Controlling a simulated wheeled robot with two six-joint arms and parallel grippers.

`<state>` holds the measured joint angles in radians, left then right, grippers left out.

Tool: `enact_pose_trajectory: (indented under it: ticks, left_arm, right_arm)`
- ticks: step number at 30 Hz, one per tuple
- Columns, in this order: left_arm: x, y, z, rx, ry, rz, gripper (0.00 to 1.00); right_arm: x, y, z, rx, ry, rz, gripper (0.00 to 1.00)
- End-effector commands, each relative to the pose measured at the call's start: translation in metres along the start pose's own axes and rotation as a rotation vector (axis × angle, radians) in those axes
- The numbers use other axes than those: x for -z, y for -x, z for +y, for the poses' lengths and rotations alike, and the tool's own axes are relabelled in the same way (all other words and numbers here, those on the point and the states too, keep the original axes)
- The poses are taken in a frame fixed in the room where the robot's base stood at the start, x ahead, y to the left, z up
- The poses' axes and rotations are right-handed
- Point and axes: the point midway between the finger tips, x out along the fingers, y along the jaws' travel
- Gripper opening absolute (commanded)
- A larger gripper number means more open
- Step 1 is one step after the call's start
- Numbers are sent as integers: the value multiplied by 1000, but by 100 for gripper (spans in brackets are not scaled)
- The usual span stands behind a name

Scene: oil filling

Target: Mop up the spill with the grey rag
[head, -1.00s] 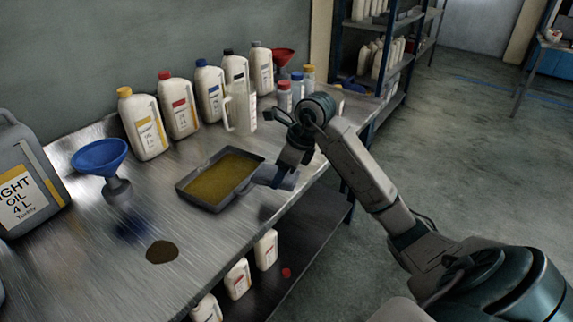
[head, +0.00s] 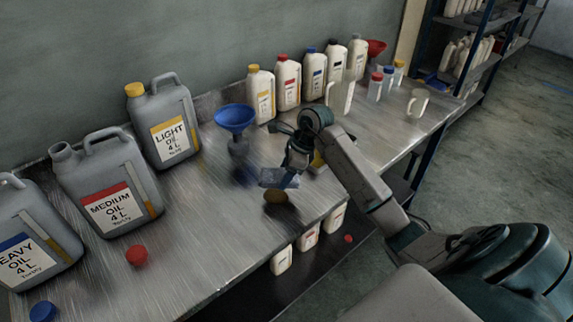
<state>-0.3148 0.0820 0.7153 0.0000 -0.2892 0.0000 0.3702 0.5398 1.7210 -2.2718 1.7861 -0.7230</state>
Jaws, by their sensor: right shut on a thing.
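The grey rag (head: 279,179) hangs from my right gripper (head: 290,167), which is shut on it over the metal bench. The spill (head: 275,197) is a small brown patch on the bench, just below the rag in the head view. The rag's lower edge borders or overlaps the top of the spill; I cannot tell whether the rag touches the bench. My left gripper is not in view.
A blue funnel (head: 236,119) stands left behind my right gripper. The oil tray (head: 318,163) is mostly hidden by my arm. Several grey jugs, including medium oil (head: 106,187), line the left. A red cap (head: 136,256) and a blue cap (head: 42,311) lie in front.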

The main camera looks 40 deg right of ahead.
Motion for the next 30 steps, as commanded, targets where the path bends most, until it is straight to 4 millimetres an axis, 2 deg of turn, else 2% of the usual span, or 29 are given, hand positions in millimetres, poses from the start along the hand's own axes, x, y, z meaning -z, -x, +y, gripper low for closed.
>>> enact_pose_trajectory:
  ticks: [3, 7, 24, 30]
  left_arm:
    - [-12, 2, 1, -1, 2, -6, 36]
    - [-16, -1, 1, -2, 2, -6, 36]
    - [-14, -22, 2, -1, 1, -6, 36]
    - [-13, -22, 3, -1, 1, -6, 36]
  right_arm:
    - [0, 0, 0, -5, 12, 1, 43]
    - [1, -3, 0, -7, 17, 2, 43]
    - [19, -46, 0, -7, 16, 1, 43]
    - [20, -50, 0, -6, 17, 1, 43]
